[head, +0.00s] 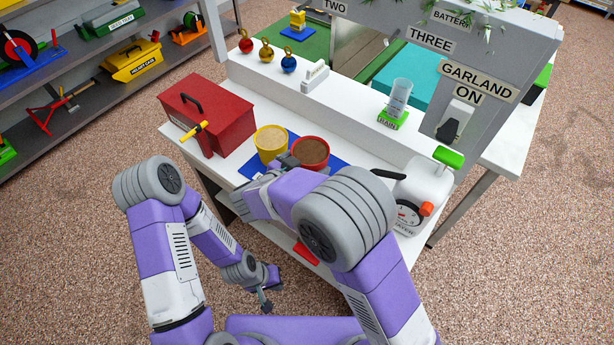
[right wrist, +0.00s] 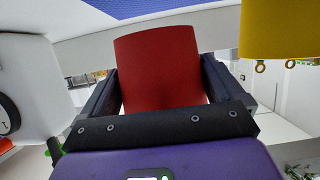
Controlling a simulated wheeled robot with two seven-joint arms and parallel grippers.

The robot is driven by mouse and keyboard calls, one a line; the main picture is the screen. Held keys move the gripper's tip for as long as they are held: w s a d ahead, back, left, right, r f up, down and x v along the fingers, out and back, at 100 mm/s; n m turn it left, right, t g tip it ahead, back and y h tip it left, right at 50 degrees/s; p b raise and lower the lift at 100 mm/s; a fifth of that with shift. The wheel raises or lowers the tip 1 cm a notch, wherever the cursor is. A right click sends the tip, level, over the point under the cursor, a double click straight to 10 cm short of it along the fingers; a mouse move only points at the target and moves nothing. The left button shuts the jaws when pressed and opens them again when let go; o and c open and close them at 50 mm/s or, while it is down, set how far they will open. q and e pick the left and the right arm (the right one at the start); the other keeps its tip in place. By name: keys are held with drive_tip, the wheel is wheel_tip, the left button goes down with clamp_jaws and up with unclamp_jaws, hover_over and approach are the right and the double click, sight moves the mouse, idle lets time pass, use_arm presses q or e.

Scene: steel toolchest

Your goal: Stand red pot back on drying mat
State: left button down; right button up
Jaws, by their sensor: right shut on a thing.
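The red pot (head: 311,150), filled with brown soil, is upright at the mat's right part in the head view. In the right wrist view the red pot (right wrist: 160,68) fills the space between the fingers of my right gripper (right wrist: 165,95), which is shut on it. In the head view my right arm hides most of that gripper (head: 289,160). The blue drying mat (head: 250,168) lies under and around the pots; its blue (right wrist: 120,8) also shows in the right wrist view. I cannot tell whether the pot's base touches it. My left gripper (head: 266,295) hangs low, away from the bench.
A yellow pot (head: 271,140) with pale fill stands close left of the red pot. A red toolbox (head: 215,110) is farther left. A white dial device (head: 420,190) with a green top stands at right. A raised white ledge runs behind.

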wheel_tip(320, 180, down, 5)
drive_tip(key=shift+w+b, duration=0.1)
drive_tip(key=shift+b, duration=0.95)
drive_tip(key=shift+r, duration=0.15)
drive_tip(key=shift+f, duration=0.2)
drive_tip(key=o, duration=1.2)
drive_tip(key=shift+r, duration=0.15)
drive_tip(key=p+v, duration=0.2)
drive_tip(key=v, duration=0.4)
drive_tip(key=shift+a, duration=0.1)
drive_tip(key=shift+s+a+r+p, duration=0.2)
drive_tip(key=shift+s+a+p, duration=0.15)
drive_tip(key=shift+s, duration=0.3)
